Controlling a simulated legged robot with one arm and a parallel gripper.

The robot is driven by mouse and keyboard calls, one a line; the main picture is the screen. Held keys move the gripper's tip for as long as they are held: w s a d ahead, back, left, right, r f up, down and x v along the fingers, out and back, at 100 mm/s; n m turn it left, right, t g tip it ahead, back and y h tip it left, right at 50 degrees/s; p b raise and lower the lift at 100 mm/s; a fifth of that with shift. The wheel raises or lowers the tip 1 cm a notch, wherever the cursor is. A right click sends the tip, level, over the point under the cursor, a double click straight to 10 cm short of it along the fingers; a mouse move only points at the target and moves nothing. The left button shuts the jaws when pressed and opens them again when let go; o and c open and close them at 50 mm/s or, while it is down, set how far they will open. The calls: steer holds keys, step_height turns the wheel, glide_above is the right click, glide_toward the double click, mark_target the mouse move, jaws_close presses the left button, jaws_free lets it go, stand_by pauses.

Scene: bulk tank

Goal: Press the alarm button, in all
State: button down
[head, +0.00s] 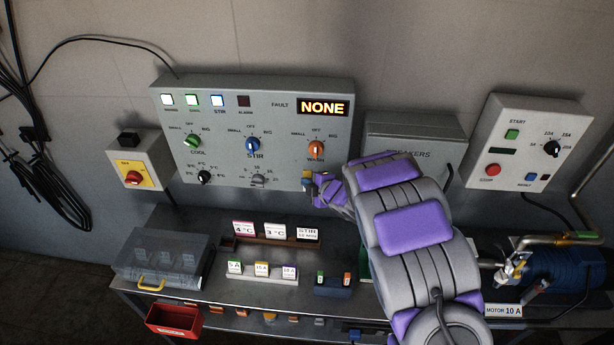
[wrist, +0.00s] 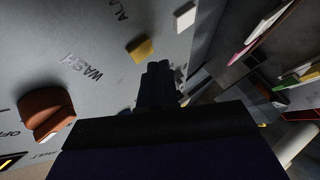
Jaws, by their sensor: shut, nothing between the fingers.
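The grey control panel (head: 220,125) hangs on the wall and shows in both views. In the wrist view, lettering that starts "ALA" is cut off at the top edge. A yellow block (wrist: 140,48) and a pale block (wrist: 185,15) stand out from the panel near it; I cannot tell which is the alarm button. My gripper (wrist: 160,75) is shut and empty, its dark fingers just short of the yellow block in the picture; contact cannot be told. In the head view my gripper (head: 318,189) is at the panel's lower right. The alarm lamp (head: 243,101) is dark.
The orange wash knob (head: 316,148) is just above my gripper; the fault display (head: 323,107) reads NONE. A breakers box (head: 415,130) stands behind my arm. Below are the bench with tag racks (head: 262,274), a clear case (head: 160,257) and a motor (head: 565,275).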

steer(key=s+b, duration=0.2)
steer(key=s, duration=0.3)
steer(key=shift+a+b, duration=0.1)
steer(key=shift+b, duration=0.25)
stand_by(0.7)
